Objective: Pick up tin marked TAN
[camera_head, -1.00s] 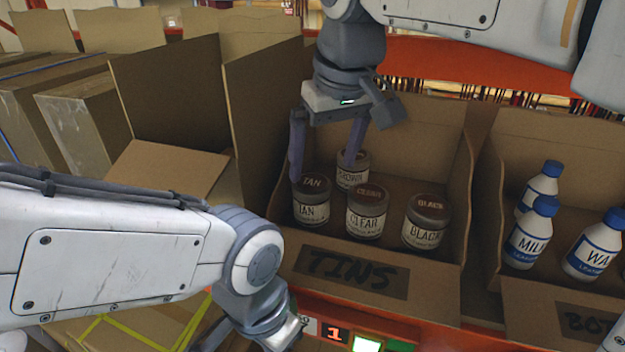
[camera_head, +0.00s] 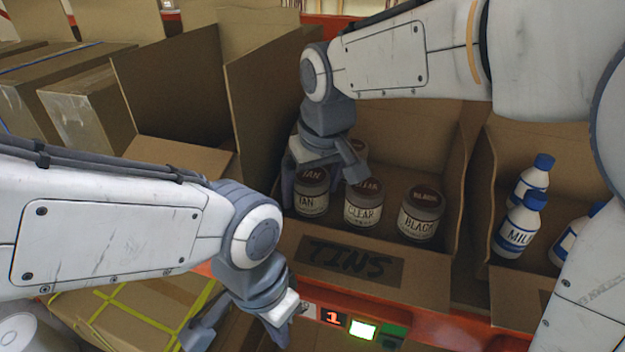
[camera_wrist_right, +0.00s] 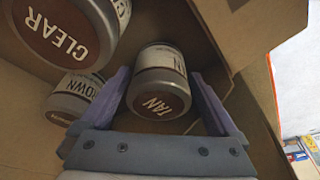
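The TAN tin (camera_head: 312,200), grey with a dark brown lid and a white label, stands upright at the left of the tins box (camera_head: 440,270). My right gripper (camera_head: 311,182) reaches down over it from above. In the right wrist view, the TAN tin (camera_wrist_right: 160,82) lies between the two open purple fingers, with small gaps at its sides. My left gripper (camera_head: 238,335) is open and empty at the bottom of the head view, in front of the boxes.
The CLEAR tin (camera_head: 363,208) stands just right of TAN, and the BLACK tin (camera_head: 422,215) farther right. The BROWN tin (camera_wrist_right: 75,98) is behind, mostly hidden in the head view. Cardboard walls close in at left. White bottles (camera_head: 520,225) stand in the box at right.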

